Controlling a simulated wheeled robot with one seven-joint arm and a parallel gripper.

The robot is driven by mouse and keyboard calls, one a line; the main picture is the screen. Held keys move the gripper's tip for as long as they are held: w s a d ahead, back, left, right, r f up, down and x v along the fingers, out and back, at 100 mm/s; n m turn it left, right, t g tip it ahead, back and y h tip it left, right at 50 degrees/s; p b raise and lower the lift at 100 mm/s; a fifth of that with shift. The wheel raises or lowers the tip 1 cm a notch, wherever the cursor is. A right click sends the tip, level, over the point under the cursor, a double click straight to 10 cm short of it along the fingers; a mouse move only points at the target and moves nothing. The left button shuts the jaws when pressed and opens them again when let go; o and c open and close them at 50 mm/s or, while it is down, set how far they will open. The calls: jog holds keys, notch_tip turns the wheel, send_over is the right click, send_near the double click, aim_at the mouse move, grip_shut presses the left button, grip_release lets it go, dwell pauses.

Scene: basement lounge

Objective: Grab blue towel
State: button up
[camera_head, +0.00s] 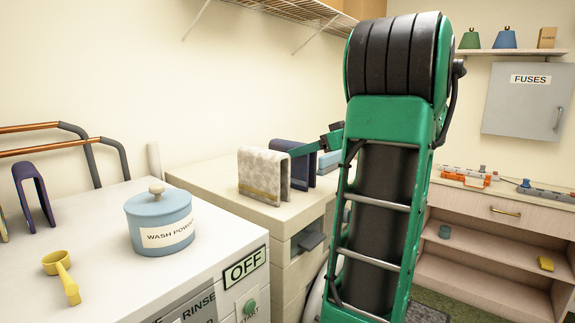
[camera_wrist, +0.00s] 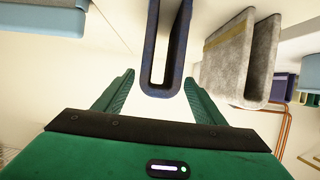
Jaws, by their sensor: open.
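The dark blue towel (camera_head: 299,168) is an upright folded arch on the beige cabinet top (camera_head: 220,188), just behind a grey towel (camera_head: 261,176). My gripper (camera_head: 304,148) reaches in from the right at the height of the towel's upper part. In the wrist view my gripper (camera_wrist: 158,77) is open, one green finger on each side of the folded end of the blue towel (camera_wrist: 183,45). Gaps show between the towel and both fingers. In the head view the grey towel and my arm hide part of the blue towel.
The grey towel (camera_wrist: 232,65) stands close beside the right finger in the wrist view. A light blue item (camera_head: 329,160) lies on the cabinet's other side. A wash powder jar (camera_head: 160,218) and a yellow scoop (camera_head: 64,272) are on the white machine.

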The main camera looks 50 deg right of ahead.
jog(key=shift+x, duration=2.95)
jog(key=shift+r, duration=0.1)
jog(key=c, duration=1.2)
